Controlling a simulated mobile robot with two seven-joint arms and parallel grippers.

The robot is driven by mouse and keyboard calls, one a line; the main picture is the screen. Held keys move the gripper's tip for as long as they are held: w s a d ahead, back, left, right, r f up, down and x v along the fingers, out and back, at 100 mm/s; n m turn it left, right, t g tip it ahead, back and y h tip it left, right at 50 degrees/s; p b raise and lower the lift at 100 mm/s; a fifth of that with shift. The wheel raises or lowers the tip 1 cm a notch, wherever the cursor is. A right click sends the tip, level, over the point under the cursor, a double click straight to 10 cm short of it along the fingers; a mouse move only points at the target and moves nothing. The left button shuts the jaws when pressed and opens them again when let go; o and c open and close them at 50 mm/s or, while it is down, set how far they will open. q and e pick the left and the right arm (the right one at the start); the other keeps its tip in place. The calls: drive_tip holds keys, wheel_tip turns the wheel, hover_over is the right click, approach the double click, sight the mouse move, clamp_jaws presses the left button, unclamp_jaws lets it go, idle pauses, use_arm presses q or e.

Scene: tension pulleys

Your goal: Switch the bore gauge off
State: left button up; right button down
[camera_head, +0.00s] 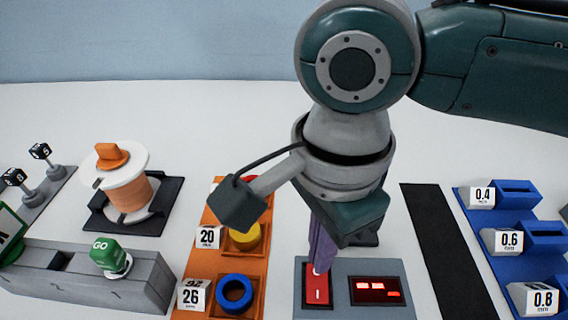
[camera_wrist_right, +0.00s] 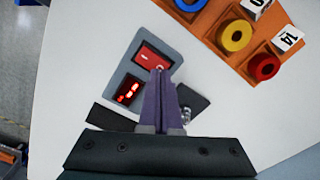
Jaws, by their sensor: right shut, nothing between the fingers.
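The bore gauge is a grey panel (camera_head: 355,267) on the white table, with a red rocker switch (camera_head: 317,294) on its left and a dark display (camera_head: 376,290) with lit red marks on its right. In the right wrist view the switch (camera_wrist_right: 150,57) and the lit display (camera_wrist_right: 127,91) also show. My right gripper (camera_head: 319,268) is shut and empty, its purple fingers pointing down at the far end of the switch. The tips (camera_wrist_right: 160,71) look at or very near the switch; I cannot tell if they press it. My left gripper is out of view.
An orange tray (camera_head: 190,285) with coloured rings stands left of the gauge. A black strip (camera_head: 440,250) and blue holders (camera_head: 515,195) are to the right. A grey block with a green GO piece (camera_head: 109,254) and an orange spool (camera_head: 130,190) are further left.

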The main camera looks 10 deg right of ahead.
drive_tip(key=shift+f, duration=0.55)
drive_tip(key=shift+f+b, duration=0.4)
drive_tip(key=shift+f, duration=0.05)
idle(0.3)
drive_tip(key=shift+r, duration=0.1)
wheel_tip(320, 180, up, 7)
drive_tip(key=p, duration=0.9)
drive_tip(key=shift+p, duration=0.35)
